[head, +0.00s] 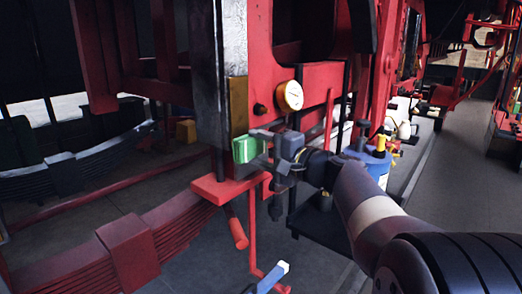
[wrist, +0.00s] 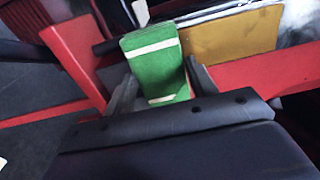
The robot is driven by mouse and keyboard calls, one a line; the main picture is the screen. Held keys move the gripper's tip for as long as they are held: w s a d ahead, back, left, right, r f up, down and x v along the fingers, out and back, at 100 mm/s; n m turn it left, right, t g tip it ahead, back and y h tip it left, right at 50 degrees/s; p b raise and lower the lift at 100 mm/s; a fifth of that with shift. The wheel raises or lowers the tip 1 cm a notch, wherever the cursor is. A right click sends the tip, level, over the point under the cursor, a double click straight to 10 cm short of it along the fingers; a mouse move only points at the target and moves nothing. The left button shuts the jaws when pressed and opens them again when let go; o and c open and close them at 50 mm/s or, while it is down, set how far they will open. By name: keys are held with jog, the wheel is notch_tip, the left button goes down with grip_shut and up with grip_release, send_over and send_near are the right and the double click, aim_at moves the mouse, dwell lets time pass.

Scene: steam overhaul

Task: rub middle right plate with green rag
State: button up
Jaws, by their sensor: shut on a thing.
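The green rag (head: 245,150), a small block-like pad with white stripes, is between the fingers of my gripper (head: 261,146). In the wrist view the rag (wrist: 155,60) stands upright between the two dark fingers. A brass-coloured plate (head: 238,100) is on the side of the dark upright, just above the rag in the head view. In the wrist view the plate (wrist: 235,45) is directly behind and right of the rag, which covers its left edge. I cannot tell whether the rag touches it.
A red ledge (head: 222,186) sits just below my gripper. A round gauge (head: 289,96) is close at the upper right. Leaf springs (head: 130,240) lie lower left. A blue container (head: 372,162) stands behind my arm. The aisle floor (head: 450,150) at right is clear.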

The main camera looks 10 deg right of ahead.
jog(key=shift+w+a, duration=0.2)
jog(key=shift+w, duration=0.1)
jog(key=shift+r, duration=0.15)
jog(key=shift+r+p, duration=1.05)
jog(key=shift+r, duration=0.85)
jog(key=shift+w+a+f+b, duration=0.1)
jog(key=shift+f+b, duration=0.05)
jog(key=shift+b, duration=0.3)
notch_tip(320, 180, down, 4)
jog(key=b, duration=0.4)
jog(key=shift+w, duration=0.15)
jog(key=shift+s+b, duration=0.3)
jog(key=shift+b, duration=0.05)
jog(key=shift+b+v, duration=0.9)
jog(key=shift+v, duration=1.85)
